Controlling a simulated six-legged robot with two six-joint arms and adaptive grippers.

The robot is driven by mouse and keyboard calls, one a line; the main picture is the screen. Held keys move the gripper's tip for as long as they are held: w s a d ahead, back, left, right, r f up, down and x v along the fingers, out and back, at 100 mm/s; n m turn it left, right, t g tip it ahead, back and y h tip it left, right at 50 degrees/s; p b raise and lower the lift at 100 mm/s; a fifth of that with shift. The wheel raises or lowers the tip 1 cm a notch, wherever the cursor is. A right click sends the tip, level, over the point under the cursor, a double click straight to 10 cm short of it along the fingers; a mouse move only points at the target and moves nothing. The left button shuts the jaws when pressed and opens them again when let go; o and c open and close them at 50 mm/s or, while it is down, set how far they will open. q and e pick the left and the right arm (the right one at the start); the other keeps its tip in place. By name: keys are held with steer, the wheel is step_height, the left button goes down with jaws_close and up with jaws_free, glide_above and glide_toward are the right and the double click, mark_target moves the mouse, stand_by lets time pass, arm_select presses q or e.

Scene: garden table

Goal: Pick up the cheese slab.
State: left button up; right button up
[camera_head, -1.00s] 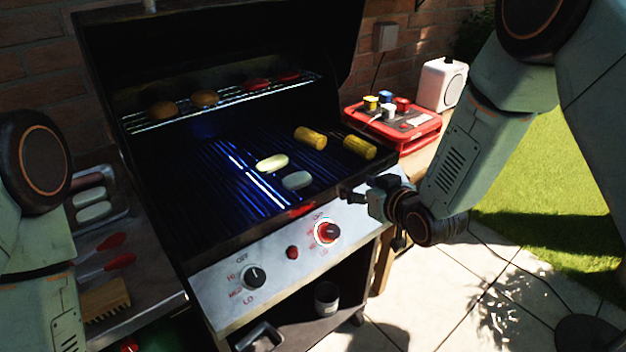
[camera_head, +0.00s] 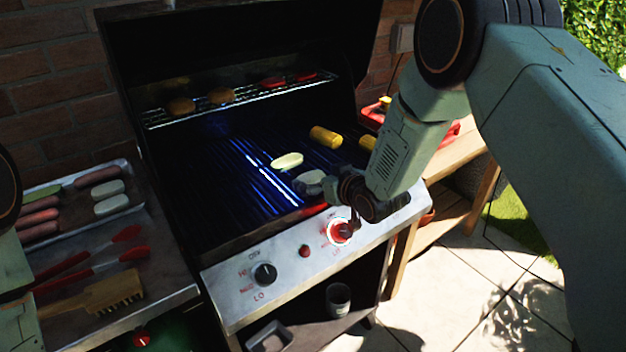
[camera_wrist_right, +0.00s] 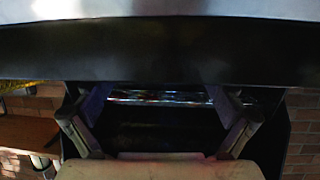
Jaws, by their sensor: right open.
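A greyish-white slab, which looks like the cheese slab (camera_head: 307,180), lies on the dark grill grate (camera_head: 215,190), near its front right. My right gripper (camera_head: 335,184) is close beside it on the right and partly covers it, so I cannot tell whether they touch. In the wrist view the right gripper's two fingers (camera_wrist_right: 163,105) stand apart, with dark grill parts between and beyond them. A pale surface fills the bottom there, and I cannot tell what it is. My left gripper is out of view; only part of that arm shows at the left edge.
A pale green-edged slice (camera_head: 287,160) lies just behind the slab. Yellow corn (camera_head: 326,137) lies further back. A warming rack (camera_head: 240,97) holds buns and red pieces. Left, a tray (camera_head: 140,195) holds sausages and white slabs, near red-handled tongs (camera_head: 90,262) and a brush (camera_head: 95,297).

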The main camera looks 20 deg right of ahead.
steer(key=shift+w+a+f, duration=0.15)
steer(key=shift+w+a, duration=0.1)
steer(key=shift+a, duration=0.25)
steer(key=shift+c, duration=0.4)
steer(key=shift+s+d, duration=0.1)
steer(key=shift+d, duration=0.25)
steer(key=c, duration=0.4)
steer(key=shift+a, duration=0.3)
steer(key=c, duration=0.5)
steer(key=shift+d, duration=0.1)
steer(key=shift+c, duration=1.3)
steer(key=shift+d, duration=0.15)
